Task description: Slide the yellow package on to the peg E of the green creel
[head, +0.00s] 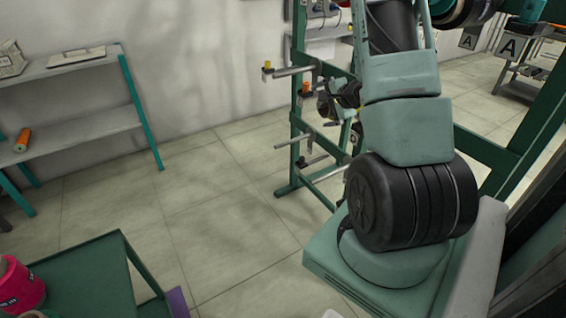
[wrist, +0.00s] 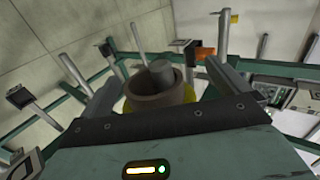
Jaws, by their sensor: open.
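The yellow package (wrist: 188,94) shows in the wrist view as a brown tube with a little yellow yarn around it. A grey round peg end (wrist: 160,70) stands inside the tube's mouth, so the package appears to be around a peg. My gripper (wrist: 141,62) is open, with one finger on each side of the package; I cannot tell whether either finger touches it. The green creel (head: 298,115) stands at centre in the head view, and its bars (wrist: 265,68) cross the wrist view. My arm hides much of the creel and the package in the head view. No letter E is legible.
Other metal pegs (head: 292,71) stick out of the creel near my arm. A green cart (head: 85,262) with a magenta package (head: 18,286) stands at lower left. A shelf (head: 80,62) with an orange tube (head: 22,139) is at the left wall. The floor between is clear.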

